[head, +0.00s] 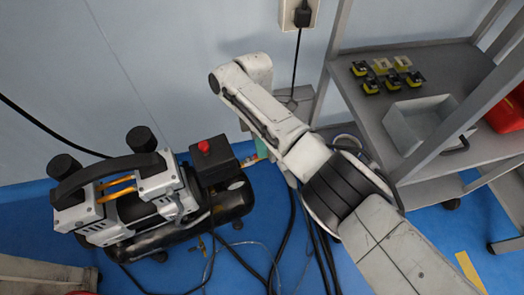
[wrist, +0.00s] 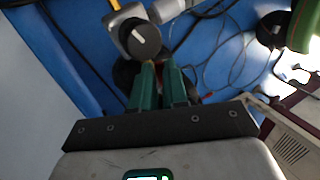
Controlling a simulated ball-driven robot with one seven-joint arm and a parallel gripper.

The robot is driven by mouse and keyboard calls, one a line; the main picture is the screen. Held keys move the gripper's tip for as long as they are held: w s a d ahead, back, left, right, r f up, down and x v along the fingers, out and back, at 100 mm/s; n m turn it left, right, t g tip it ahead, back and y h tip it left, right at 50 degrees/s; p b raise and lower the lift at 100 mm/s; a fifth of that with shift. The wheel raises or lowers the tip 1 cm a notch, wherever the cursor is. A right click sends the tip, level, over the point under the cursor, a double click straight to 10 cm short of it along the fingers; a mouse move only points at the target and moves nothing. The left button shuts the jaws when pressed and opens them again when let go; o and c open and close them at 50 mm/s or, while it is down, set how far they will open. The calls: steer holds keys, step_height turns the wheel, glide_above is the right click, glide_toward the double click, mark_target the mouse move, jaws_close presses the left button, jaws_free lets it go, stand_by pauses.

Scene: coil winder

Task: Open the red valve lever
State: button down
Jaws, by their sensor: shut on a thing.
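The black air compressor (head: 225,200) stands on the blue floor at the left of the head view. My gripper (head: 262,150) reaches down at its right end, beside the black box with a red knob (head: 204,147). A small reddish part (head: 249,160), which looks like the red valve lever, shows at my green fingertips, mostly hidden. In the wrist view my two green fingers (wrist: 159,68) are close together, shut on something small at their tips. The lever's angle cannot be made out.
In the wrist view a round black cap (wrist: 140,38) is just beyond the fingertips. Hoses and cables (head: 285,240) lie on the floor right of the compressor. A grey shelf (head: 440,160) with a metal bin (head: 420,122) stands at the right. The wall is close behind.

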steer(key=shift+w+a+n+h, duration=0.15)
steer(key=shift+n+h, duration=0.05)
steer(key=shift+n, duration=0.35)
steer(key=shift+w+a+n+h, duration=0.15)
steer(key=shift+n+h, duration=0.05)
steer(key=shift+n, duration=0.35)
steer(key=c, duration=1.1)
jaws_free()
steer(key=shift+c, duration=0.2)
steer(key=shift+r, duration=0.15)
